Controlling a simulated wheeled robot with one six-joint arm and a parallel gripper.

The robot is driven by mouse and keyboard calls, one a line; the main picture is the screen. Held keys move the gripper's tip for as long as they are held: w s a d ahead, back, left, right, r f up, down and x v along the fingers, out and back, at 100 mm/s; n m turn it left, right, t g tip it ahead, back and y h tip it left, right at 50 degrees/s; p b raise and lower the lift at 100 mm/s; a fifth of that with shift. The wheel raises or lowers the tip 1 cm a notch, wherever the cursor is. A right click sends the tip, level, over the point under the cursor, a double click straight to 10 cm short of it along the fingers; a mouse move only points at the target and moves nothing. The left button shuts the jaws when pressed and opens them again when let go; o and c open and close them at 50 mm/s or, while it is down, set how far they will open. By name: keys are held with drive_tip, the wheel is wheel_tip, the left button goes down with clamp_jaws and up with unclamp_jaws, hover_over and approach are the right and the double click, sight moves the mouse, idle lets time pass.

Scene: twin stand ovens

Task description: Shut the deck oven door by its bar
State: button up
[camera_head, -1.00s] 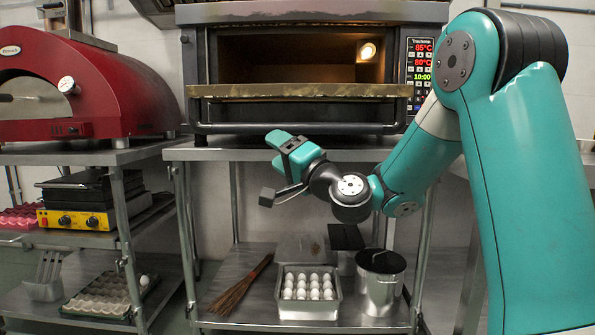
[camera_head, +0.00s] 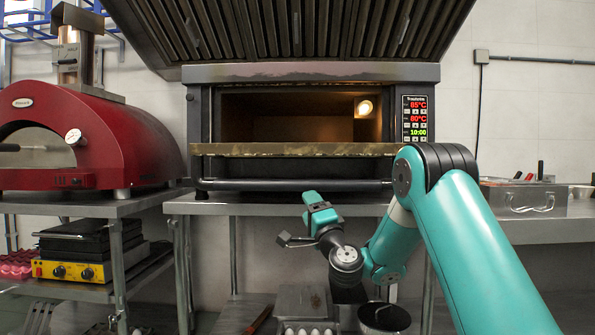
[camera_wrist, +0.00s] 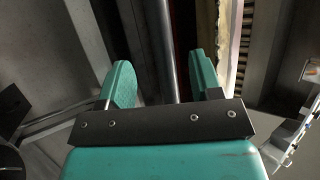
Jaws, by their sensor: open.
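The deck oven (camera_head: 313,72) stands in the middle of the head view, its door (camera_head: 293,150) folded down level and seen edge-on. The lit chamber shows above the door. The dark bar (camera_head: 270,185) runs across below the door's front edge. My gripper (camera_head: 315,203) is open and empty, just below the bar near its middle. In the wrist view, a long grey bar (camera_wrist: 168,45) runs in the gap between my two fingers (camera_wrist: 164,78), apart from both. Its lower end is hidden behind the gripper's palm. I cannot tell how deep it sits between the fingers.
A slatted hood (camera_head: 290,30) hangs above the oven. A red pizza oven (camera_head: 110,130) stands at left, above a yellow-fronted grill (camera_head: 75,270). A metal box (camera_head: 525,200) sits at right. A pot (camera_head: 385,318) and a tray of eggs (camera_head: 305,328) are on the shelf below.

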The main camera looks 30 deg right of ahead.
sight(299, 187)
drive_tip(key=p+x, duration=0.7)
drive_tip(key=p, duration=0.3)
drive_tip(key=shift+r, duration=0.35)
drive_tip(key=shift+p+x, duration=0.75)
drive_tip(key=shift+p, duration=0.45)
drive_tip(key=shift+w+p, duration=0.5)
drive_tip(key=shift+w, duration=0.15)
clamp_jaws()
drive_tip(key=shift+d, duration=0.1)
